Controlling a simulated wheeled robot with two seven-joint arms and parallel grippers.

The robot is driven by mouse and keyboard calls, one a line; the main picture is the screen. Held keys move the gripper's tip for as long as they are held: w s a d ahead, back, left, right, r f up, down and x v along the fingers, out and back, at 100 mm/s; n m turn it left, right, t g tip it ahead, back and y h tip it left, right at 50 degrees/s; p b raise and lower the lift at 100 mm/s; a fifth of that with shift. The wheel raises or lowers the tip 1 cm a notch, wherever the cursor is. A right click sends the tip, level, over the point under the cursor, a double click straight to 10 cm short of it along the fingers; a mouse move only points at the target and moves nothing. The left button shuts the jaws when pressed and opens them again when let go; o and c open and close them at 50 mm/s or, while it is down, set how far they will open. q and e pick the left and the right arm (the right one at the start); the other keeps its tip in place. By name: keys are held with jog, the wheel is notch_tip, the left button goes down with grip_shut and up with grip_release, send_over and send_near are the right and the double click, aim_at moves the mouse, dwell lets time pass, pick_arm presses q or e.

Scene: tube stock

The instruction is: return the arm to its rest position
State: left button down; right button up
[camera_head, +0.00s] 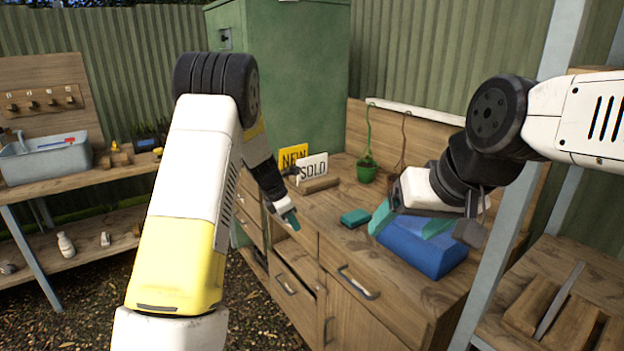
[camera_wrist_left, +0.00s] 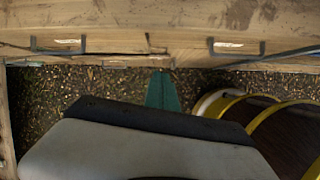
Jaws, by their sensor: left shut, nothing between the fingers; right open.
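My left arm comes in from the left of the head view, with its gripper (camera_head: 290,220) hanging in front of the wooden cabinet's drawer fronts. Its teal fingers are shut with nothing between them. In the left wrist view the shut fingertips (camera_wrist_left: 163,92) show over the gravel, just short of the drawer fronts. My right gripper (camera_head: 412,225) is open above a blue block-shaped object (camera_head: 425,252) on the cabinet top. I cannot tell in the head view whether its fingers touch that object.
Drawer handles (camera_wrist_left: 60,46) stick out near my left gripper. A grey tub (camera_head: 45,160) sits on the left bench. A grey post (camera_head: 500,260) stands at right.

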pick_arm(q)
jog(key=s+a+r+m+t, duration=0.1)
jog(key=s+a+r+m, duration=0.2)
jog(key=s+r+m, duration=1.3)
jog(key=s+a+r+m+t+y, duration=0.1)
jog(key=s+a+r+m, duration=0.1)
jog(key=s, duration=0.7)
jog(key=s+a+r+m+t, duration=0.1)
jog(key=s+r+m, duration=0.4)
jog(key=s, duration=0.5)
jog(key=shift+s+a+r+y, duration=0.3)
jog(key=shift+a+r+y, duration=0.1)
jog(key=shift+a, duration=0.2)
